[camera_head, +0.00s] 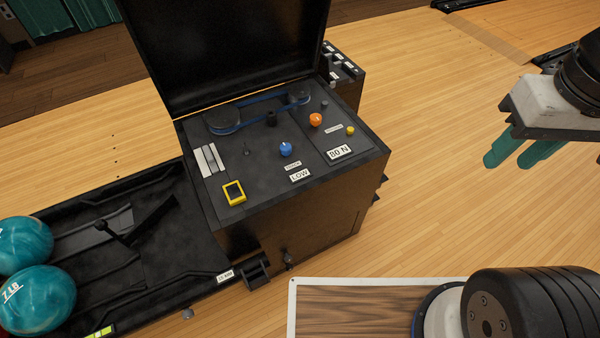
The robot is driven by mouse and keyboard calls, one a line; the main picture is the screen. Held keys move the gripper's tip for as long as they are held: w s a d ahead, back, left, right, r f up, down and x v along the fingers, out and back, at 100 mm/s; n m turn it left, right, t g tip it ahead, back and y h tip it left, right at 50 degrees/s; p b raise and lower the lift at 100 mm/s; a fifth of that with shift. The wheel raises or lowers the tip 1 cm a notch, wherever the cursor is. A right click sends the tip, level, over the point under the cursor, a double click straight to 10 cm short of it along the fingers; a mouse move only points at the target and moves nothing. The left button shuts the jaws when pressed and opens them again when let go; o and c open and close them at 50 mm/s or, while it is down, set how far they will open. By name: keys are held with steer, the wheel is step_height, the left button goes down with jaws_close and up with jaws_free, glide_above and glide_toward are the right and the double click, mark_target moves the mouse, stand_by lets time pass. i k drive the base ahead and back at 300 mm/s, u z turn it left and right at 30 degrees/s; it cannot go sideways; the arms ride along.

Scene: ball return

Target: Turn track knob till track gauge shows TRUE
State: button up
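The blue track knob (286,149) stands on the sloped top panel of the black ball return machine (300,215), under its raised lid. A small white label reading TRACK (293,166) sits just below the knob. The track gauge (300,175) below that label reads LOW. My gripper (515,158) is at the upper right, well to the right of the machine and apart from the knob. Its two teal fingers are spaced apart with nothing visible between them.
An orange knob (316,120), a small yellow knob (350,130) and a gauge reading 80 N (339,152) share the panel. The raised black lid (225,50) stands behind. Teal balls (38,300) lie in the left tray. Floor between machine and gripper is clear.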

mark_target(286, 148)
steer(key=z, duration=0.05)
steer(key=k, duration=1.25)
steer(key=u, duration=0.8)
steer(key=i, duration=1.75)
steer(key=z, duration=0.5)
